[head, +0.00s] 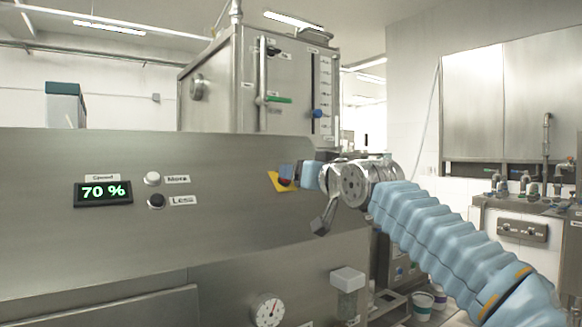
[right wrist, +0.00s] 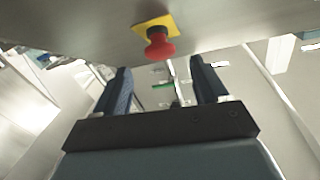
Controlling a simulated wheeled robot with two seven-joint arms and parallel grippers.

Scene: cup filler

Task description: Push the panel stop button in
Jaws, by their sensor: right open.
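The red stop button (right wrist: 158,42) is a mushroom knob on a yellow plate (right wrist: 147,24) in the right wrist view. It sticks out from the panel face, beyond and above the fingertips in the picture. In the head view the yellow plate (head: 275,182) shows at the panel's right part, and my gripper hides most of the button. My right gripper (head: 291,174) is right by the button, its fingers spread with nothing between them in the right wrist view (right wrist: 158,80). I cannot tell whether a finger touches the button. My left gripper is out of view.
The steel panel (head: 80,240) carries a 70 % display (head: 103,192), a white More button (head: 152,178) and a black Less button (head: 156,201). A gauge (head: 267,310) sits below. A steel tank (head: 240,85) stands behind. Buckets (head: 422,304) stand on the lower right.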

